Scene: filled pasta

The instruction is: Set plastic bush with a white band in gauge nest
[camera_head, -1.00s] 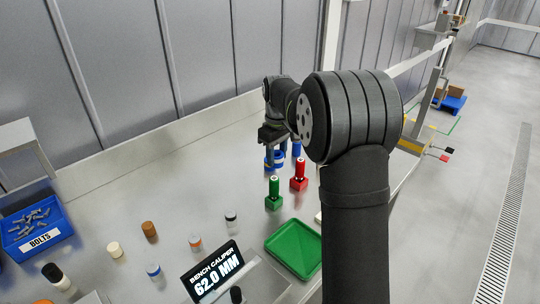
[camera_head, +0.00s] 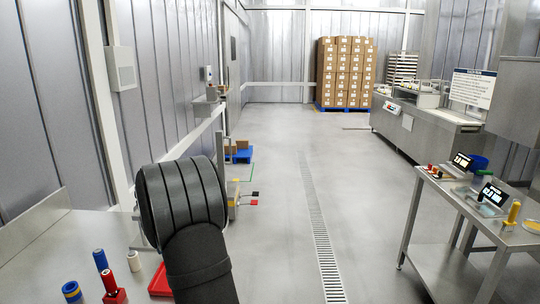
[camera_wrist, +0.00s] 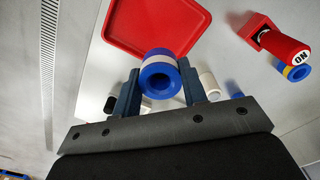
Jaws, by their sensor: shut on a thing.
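The plastic bush (camera_wrist: 150,63), blue with a whitish band, is between the two fingers of my gripper (camera_wrist: 158,88) in the wrist view. The gripper is shut on it, and its blue end with the dark bore faces the camera. The bush appears above the bench, near a red tray (camera_wrist: 130,25). In the head view my arm hides the gripper and the held bush. I cannot pick out the gauge nest in either view.
A red-handled gauge (camera_wrist: 285,48) stands beside a blue bush with a yellow band (camera_wrist: 297,73). A white cylinder (camera_head: 134,261) and blue pin (camera_head: 100,260) stand nearby. Open floor lies between.

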